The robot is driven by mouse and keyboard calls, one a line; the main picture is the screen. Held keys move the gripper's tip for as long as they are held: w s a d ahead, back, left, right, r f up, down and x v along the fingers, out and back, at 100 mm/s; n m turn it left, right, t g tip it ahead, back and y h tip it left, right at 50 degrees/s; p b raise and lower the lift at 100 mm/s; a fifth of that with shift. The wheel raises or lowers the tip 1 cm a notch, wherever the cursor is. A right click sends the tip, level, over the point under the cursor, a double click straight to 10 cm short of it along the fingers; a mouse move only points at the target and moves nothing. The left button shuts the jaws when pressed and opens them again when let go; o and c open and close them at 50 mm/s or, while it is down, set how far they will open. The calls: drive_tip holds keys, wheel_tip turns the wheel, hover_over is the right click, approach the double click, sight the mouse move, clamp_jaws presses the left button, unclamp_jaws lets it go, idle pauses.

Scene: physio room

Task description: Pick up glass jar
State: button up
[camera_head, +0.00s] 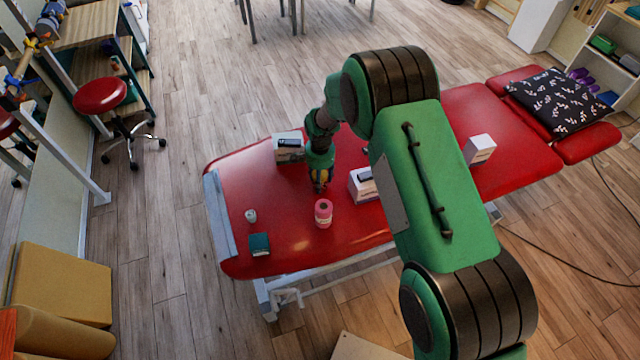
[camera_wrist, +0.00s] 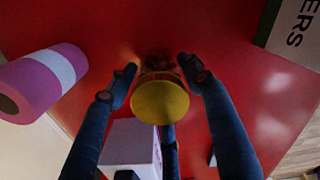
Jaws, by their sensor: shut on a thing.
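The glass jar (camera_wrist: 160,101) shows in the wrist view with a round yellow lid facing the camera and a brownish body beyond it. It is between the fingers of my gripper (camera_wrist: 156,80), which is shut on it. In the head view my gripper (camera_head: 320,174) points down over the red treatment table, and the jar (camera_head: 320,187) shows only as a small dark and yellow patch at the fingertips. I cannot tell whether the jar still touches the table.
A pink roll (camera_head: 323,213) stands close in front of my gripper. A white box (camera_head: 363,187) is to the right, another box (camera_head: 288,148) behind left. A small white item (camera_head: 251,215) and a teal box (camera_head: 259,244) lie front left. The red table (camera_head: 225,180) is bare between them.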

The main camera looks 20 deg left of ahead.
drive_tip(key=shift+r, duration=0.1)
drive_tip(key=shift+r+p, duration=0.7)
drive_tip(key=shift+r, duration=4.25)
drive_tip(key=shift+r, duration=0.3)
wheel_tip(320, 180, up, 18)
drive_tip(key=w+d+m+p, duration=0.35)
drive_tip(key=w+d, duration=0.45)
drive_tip(key=d, duration=0.3)
drive_tip(key=w+d+m+p, duration=0.2)
drive_tip(key=w+d+m, duration=0.2)
drive_tip(key=w+d, duration=0.55)
drive_tip(key=w+d+m+p, duration=0.2)
drive_tip(key=d+m, duration=0.2)
drive_tip(key=d, duration=1.1)
drive_tip(key=w+d+m+p, duration=0.2)
drive_tip(key=d+m+p, duration=0.15)
drive_tip(key=d, duration=1.25)
wheel_tip(320, 180, down, 11)
drive_tip(key=b, duration=0.1)
drive_tip(key=shift+f, duration=0.2)
